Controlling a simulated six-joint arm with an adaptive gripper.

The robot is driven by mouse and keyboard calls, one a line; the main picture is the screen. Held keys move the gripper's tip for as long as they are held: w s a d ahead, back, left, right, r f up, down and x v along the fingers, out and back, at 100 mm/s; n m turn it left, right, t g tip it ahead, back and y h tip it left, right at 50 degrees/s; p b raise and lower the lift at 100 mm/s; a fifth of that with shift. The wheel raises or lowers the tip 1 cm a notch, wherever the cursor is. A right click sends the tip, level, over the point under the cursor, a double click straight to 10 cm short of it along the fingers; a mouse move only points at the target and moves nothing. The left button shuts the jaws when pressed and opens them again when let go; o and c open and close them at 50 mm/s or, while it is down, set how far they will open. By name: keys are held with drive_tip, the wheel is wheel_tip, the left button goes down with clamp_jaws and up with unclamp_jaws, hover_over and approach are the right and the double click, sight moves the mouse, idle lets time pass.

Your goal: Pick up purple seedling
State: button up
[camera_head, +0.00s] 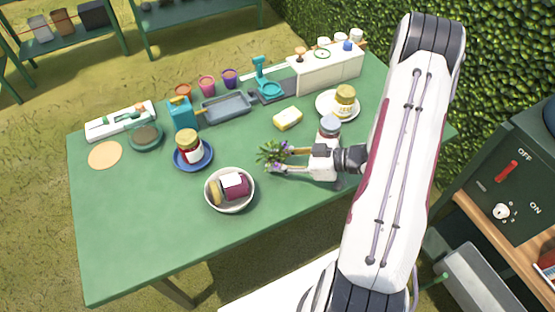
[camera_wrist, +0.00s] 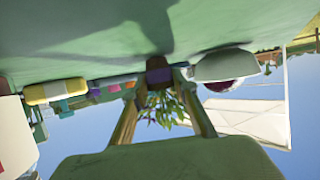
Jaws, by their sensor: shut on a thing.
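The purple seedling (camera_head: 268,152) has green leaves with small purple flecks. My gripper (camera_head: 279,158) is shut on it above the green table (camera_head: 120,225), near the middle. In the wrist view, the fingers (camera_wrist: 158,78) close on the seedling's dark purple-brown block, with the seedling's leaves (camera_wrist: 165,108) between them. The table surface fills the top of that upside-down view. The block is hidden in the head view, and I cannot tell its exact height above the table.
A white bowl (camera_head: 216,203) with a jar and other items stands front left of my gripper. The front left table is clear.

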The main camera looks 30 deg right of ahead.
sight(279, 160)
drive_tip(key=shift+r, duration=4.9)
